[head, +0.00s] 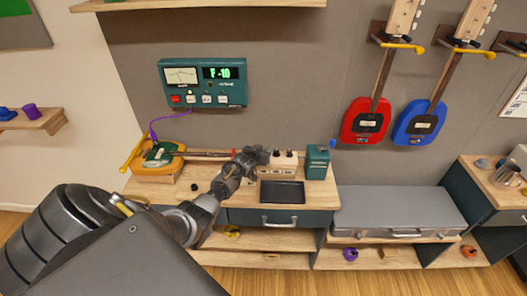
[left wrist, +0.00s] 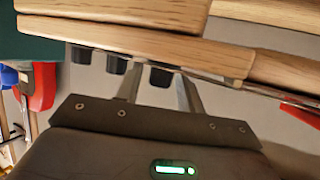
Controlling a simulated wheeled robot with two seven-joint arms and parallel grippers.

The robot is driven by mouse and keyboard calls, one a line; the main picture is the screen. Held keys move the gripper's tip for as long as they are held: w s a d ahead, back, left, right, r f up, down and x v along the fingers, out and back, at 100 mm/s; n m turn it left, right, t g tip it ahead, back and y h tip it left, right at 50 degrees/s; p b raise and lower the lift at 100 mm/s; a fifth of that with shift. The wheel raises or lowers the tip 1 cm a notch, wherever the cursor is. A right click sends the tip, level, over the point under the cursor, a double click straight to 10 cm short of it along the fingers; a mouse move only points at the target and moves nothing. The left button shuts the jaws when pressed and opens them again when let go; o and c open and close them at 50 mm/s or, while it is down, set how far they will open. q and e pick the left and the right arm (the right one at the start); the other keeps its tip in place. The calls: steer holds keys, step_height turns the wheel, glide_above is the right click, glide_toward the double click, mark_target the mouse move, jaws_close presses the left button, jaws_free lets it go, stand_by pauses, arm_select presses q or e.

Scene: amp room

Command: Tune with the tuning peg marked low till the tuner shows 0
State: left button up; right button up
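The teal wall tuner (head: 202,82) has a needle dial and a green display that appears to read "F -10". A yellow-bodied stringed instrument (head: 160,158) lies on the bench, its neck pointing right to a wooden block (head: 289,166) with black tuning pegs (head: 277,153). I cannot read any peg labels. My left gripper (head: 256,154) is at the block's left end. In the left wrist view, which looks upside down, its fingers (left wrist: 157,92) stand apart on either side of one black peg (left wrist: 160,77), without clear contact. Two more pegs (left wrist: 116,65) are beside it. My right gripper is out of view.
A teal box (head: 317,162) stands right of the block, and a black tray (head: 282,191) lies in front. A purple cable (head: 154,127) runs from tuner to instrument. Red (head: 365,121) and blue (head: 415,122) guitars hang on the wall. A grey case (head: 398,212) is at right.

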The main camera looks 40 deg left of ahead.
arm_select(q)
jaws_close()
steer(key=shift+a+f+m+h+b, duration=0.15)
steer(key=shift+m+h+b, duration=0.75)
steer(key=shift+h, duration=0.2)
steer(key=shift+m+h+b, duration=0.3)
steer(key=shift+b, duration=0.1)
steer(key=shift+m+h, duration=0.4)
steer(key=shift+h, duration=0.1)
steer(key=shift+r, duration=0.2)
steer(key=shift+o, duration=0.9)
jaws_free()
steer(key=shift+d, duration=0.2)
